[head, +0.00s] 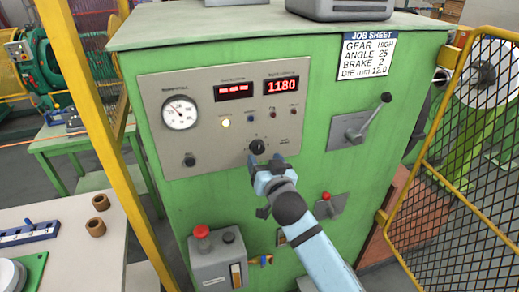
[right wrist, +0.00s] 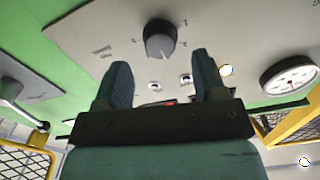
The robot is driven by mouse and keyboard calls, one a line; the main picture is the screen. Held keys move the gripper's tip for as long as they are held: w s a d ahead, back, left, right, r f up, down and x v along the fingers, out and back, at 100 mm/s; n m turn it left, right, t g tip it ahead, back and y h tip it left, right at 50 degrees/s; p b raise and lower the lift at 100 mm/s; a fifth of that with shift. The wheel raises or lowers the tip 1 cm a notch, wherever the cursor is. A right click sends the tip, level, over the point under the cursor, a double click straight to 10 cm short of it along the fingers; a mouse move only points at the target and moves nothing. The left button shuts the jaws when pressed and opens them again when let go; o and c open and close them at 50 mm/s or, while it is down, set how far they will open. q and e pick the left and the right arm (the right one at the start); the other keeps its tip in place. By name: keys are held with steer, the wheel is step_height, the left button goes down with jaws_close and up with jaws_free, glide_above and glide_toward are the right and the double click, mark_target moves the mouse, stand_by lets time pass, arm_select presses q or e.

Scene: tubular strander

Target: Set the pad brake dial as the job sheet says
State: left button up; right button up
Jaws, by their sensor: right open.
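The black dial knob (head: 258,147) sits low in the middle of the grey control panel (head: 205,150). It also shows in the right wrist view (right wrist: 160,40), with a pale pointer line and small marks around it that are too small to read surely. The job sheet (head: 368,55) on the green cabinet reads gear HIGH, angle 25, brake 2, die 12.0 mm. My right gripper (head: 268,164) is open just below the knob. In the right wrist view its two fingers (right wrist: 162,80) stand apart, with the knob beyond their tips and the gap empty. My left gripper is out of view.
The panel carries a round gauge (head: 180,112), red displays (head: 287,86) and a small black knob (head: 189,160). A lever (head: 372,120) stands out at the right. A red-button box (head: 217,258) is below. A yellow post (head: 95,110) and mesh guard (head: 455,190) flank the cabinet.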

mark_target(259, 151)
steer(key=shift+p+x, duration=0.3)
steer(key=shift+x, duration=1.9)
steer(key=shift+c, duration=0.2)
steer(key=c, duration=0.9)
